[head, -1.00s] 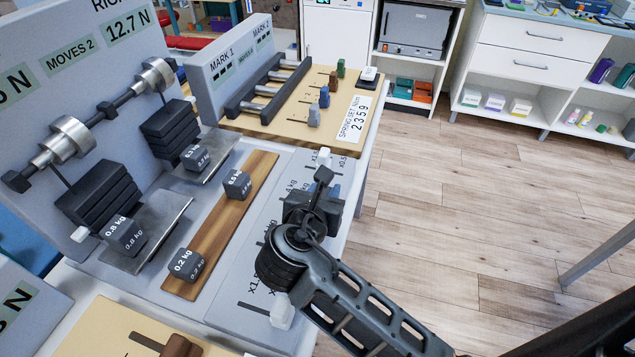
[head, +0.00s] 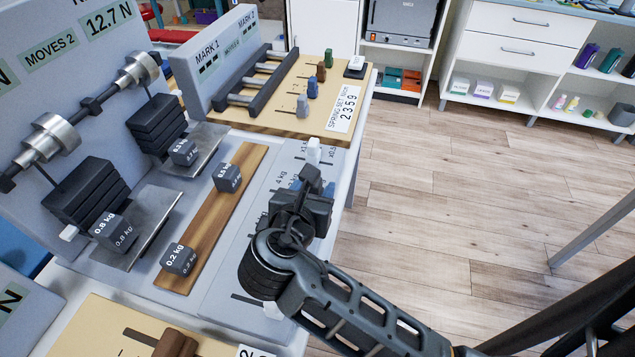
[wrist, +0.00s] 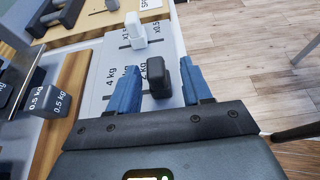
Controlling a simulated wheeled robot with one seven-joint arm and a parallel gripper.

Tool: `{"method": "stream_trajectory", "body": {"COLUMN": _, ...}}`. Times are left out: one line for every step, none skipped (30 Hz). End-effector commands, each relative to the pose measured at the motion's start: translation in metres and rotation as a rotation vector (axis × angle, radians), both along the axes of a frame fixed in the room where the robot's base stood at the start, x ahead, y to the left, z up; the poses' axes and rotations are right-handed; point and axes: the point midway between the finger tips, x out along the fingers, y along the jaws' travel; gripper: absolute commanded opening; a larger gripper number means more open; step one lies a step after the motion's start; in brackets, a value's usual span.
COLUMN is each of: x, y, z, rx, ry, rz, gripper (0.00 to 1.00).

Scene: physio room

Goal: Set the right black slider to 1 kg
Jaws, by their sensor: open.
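The black slider (wrist: 158,78) stands upright on the grey scale panel in the wrist view. It is beside the printed "2 kg" mark and covers part of the print. My gripper (wrist: 160,70) is open, with its blue fingers to the left and right of the slider, apart from it in this view. In the head view my gripper (head: 310,182) is over the right side of the panel (head: 225,285) and hides much of the scale and the slider. A "4 kg" mark shows to the left in the wrist view. No "1 kg" mark is readable.
A white slider (wrist: 135,28) stands just beyond, between "x1" and "x0.5". A wooden strip (head: 215,220) left of the scale holds a 0.2 kg block (head: 178,260) and another block (head: 227,178). A spring board (head: 290,115) lies behind. Open floor is on the right.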

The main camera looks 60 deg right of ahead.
Motion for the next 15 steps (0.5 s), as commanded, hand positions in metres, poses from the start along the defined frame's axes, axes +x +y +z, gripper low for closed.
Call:
{"method": "stream_trajectory", "body": {"x": -0.001, "y": 0.009, "z": 0.004, "rx": 0.000, "ry": -0.002, "rz": 0.005, "gripper": 0.49}}
{"method": "stream_trajectory", "body": {"x": -0.003, "y": 0.013, "z": 0.006, "rx": -0.001, "ry": -0.002, "rz": 0.004, "gripper": 0.49}}
{"method": "stream_trajectory", "body": {"x": -0.004, "y": 0.019, "z": 0.008, "rx": 0.000, "ry": -0.001, "rz": 0.004, "gripper": 0.49}}
{"method": "stream_trajectory", "body": {"x": -0.006, "y": 0.023, "z": 0.009, "rx": 0.001, "ry": 0.000, "rz": 0.002, "gripper": 0.49}}
{"method": "stream_trajectory", "body": {"x": -0.006, "y": 0.027, "z": 0.011, "rx": 0.000, "ry": 0.000, "rz": 0.003, "gripper": 0.49}}
{"method": "stream_trajectory", "body": {"x": -0.008, "y": 0.031, "z": 0.013, "rx": 0.000, "ry": 0.000, "rz": 0.003, "gripper": 0.49}}
{"method": "stream_trajectory", "body": {"x": -0.009, "y": 0.033, "z": 0.014, "rx": 0.000, "ry": 0.001, "rz": 0.001, "gripper": 0.49}}
{"method": "stream_trajectory", "body": {"x": -0.010, "y": 0.036, "z": 0.015, "rx": -0.001, "ry": -0.001, "rz": 0.001, "gripper": 0.49}}
{"method": "stream_trajectory", "body": {"x": -0.010, "y": 0.038, "z": 0.016, "rx": 0.000, "ry": 0.000, "rz": 0.000, "gripper": 0.49}}
{"method": "stream_trajectory", "body": {"x": -0.011, "y": 0.040, "z": 0.017, "rx": 0.000, "ry": 0.000, "rz": -0.001, "gripper": 0.49}}
{"method": "stream_trajectory", "body": {"x": -0.011, "y": 0.041, "z": 0.017, "rx": 0.001, "ry": 0.002, "rz": -0.001, "gripper": 0.49}}
{"method": "stream_trajectory", "body": {"x": -0.012, "y": 0.042, "z": 0.018, "rx": 0.001, "ry": 0.002, "rz": -0.001, "gripper": 0.49}}
{"method": "stream_trajectory", "body": {"x": -0.012, "y": 0.043, "z": 0.018, "rx": 0.001, "ry": 0.002, "rz": -0.001, "gripper": 0.49}}
{"method": "stream_trajectory", "body": {"x": -0.012, "y": 0.043, "z": 0.018, "rx": 0.001, "ry": 0.002, "rz": -0.001, "gripper": 0.49}}
{"method": "stream_trajectory", "body": {"x": -0.012, "y": 0.043, "z": 0.018, "rx": 0.001, "ry": 0.002, "rz": -0.001, "gripper": 0.49}}
